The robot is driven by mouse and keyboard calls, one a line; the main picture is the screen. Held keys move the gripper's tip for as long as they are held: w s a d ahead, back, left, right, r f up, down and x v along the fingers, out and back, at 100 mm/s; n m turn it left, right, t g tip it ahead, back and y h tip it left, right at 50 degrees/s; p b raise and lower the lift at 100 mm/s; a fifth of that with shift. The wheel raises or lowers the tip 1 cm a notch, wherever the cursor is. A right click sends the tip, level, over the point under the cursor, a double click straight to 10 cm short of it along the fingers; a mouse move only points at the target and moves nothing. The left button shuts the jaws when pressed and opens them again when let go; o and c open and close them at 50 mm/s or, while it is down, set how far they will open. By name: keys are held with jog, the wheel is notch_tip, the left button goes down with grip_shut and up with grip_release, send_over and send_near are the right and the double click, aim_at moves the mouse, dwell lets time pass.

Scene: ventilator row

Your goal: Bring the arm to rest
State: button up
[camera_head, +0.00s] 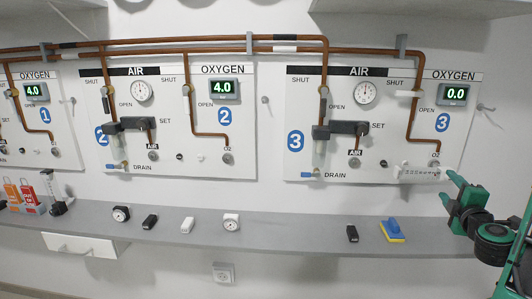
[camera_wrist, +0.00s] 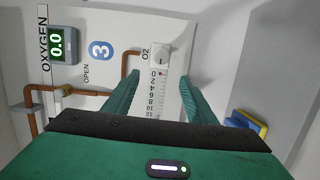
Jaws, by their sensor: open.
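My gripper (camera_head: 450,187) is at the right of the head view, in front of panel 3's lower right corner. In the wrist view my gripper (camera_wrist: 160,82) is open, its two green fingers apart. A white flow meter with a number scale (camera_head: 418,173) lies sideways just below the O2 outlet (camera_head: 435,161) of panel 3. In the wrist view the flow meter (camera_wrist: 156,92) shows in the gap between the fingers. I cannot tell how far it is from them. The rest of my arm is mostly out of the head view.
A grey shelf (camera_head: 290,226) runs below the panels. It bears a blue and yellow sponge (camera_head: 392,230), a black block (camera_head: 352,233) and two round gauges. Panel 3's oxygen display (camera_head: 457,93) reads 0.0; panel 2's display (camera_head: 223,88) reads 4.0. Copper pipes run above.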

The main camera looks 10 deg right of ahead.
jog(key=w+a+f+g+y, duration=0.15)
jog(key=a+y, duration=0.25)
jog(key=a, duration=0.4)
jog(key=w+a+f+g+y, duration=0.15)
jog(key=a+y, duration=0.25)
jog(key=a, duration=0.5)
jog(key=s+a+f+m+g+y, duration=0.1)
jog(key=s+a+f+m+g, duration=0.2)
jog(key=s+a+f+g, duration=0.4)
jog(key=s+r+m+g, duration=0.1)
jog(key=s+m+g, duration=0.2)
jog(key=s+m, duration=0.5)
jog(key=s+r+m+g+h, duration=0.1)
jog(key=s+m, duration=0.7)
jog(key=s, duration=0.8)
jog(key=shift+d+r+g, duration=0.15)
jog(key=shift+r+g, duration=0.6)
jog(key=shift+g, duration=0.45)
jog(key=shift+w+f, duration=0.25)
jog(key=shift+w, duration=0.3)
